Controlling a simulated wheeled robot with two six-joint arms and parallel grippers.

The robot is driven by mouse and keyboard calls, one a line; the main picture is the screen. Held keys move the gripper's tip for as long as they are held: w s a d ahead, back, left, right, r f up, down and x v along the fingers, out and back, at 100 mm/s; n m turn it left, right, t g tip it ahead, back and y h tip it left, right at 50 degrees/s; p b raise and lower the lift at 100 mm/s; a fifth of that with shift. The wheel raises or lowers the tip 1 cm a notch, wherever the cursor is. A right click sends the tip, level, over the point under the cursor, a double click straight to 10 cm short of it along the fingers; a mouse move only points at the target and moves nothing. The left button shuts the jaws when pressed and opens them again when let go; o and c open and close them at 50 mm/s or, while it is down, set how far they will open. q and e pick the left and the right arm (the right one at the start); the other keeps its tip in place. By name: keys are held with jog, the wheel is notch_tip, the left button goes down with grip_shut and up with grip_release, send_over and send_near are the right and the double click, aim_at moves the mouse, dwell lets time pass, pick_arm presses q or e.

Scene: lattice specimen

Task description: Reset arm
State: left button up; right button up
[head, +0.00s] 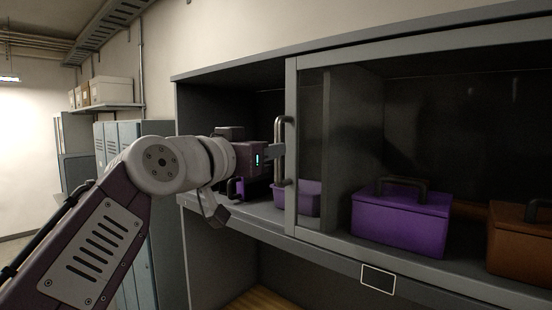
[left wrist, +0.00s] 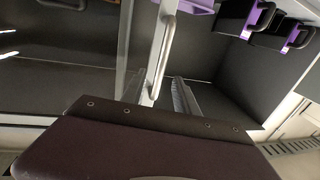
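My left gripper (head: 275,152) is at the upright bar handle (head: 279,168) of the cabinet's sliding glass door. In the left wrist view the two grey fingers of my left gripper (left wrist: 158,92) stand apart, with the handle (left wrist: 165,48) running down between or just ahead of them. I see a gap beside the handle, so the fingers do not look closed on it. Whether one finger touches it I cannot tell. My right gripper is in neither view.
The grey cabinet (head: 235,75) is open at its left end. Inside are a purple bin (head: 297,200), a purple box with a dark handle (head: 400,222) behind glass, and a brown box (head: 520,245). Blue lockers (head: 122,150) stand at left. The wrist view shows dark-and-purple containers (left wrist: 240,18).

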pick_arm(q)
jog(key=v, duration=0.3)
jog(key=shift+s+a+b, duration=0.1)
jog(key=shift+s+b, duration=0.2)
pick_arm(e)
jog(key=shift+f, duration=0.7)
pick_arm(q)
jog(key=shift+w, duration=0.1)
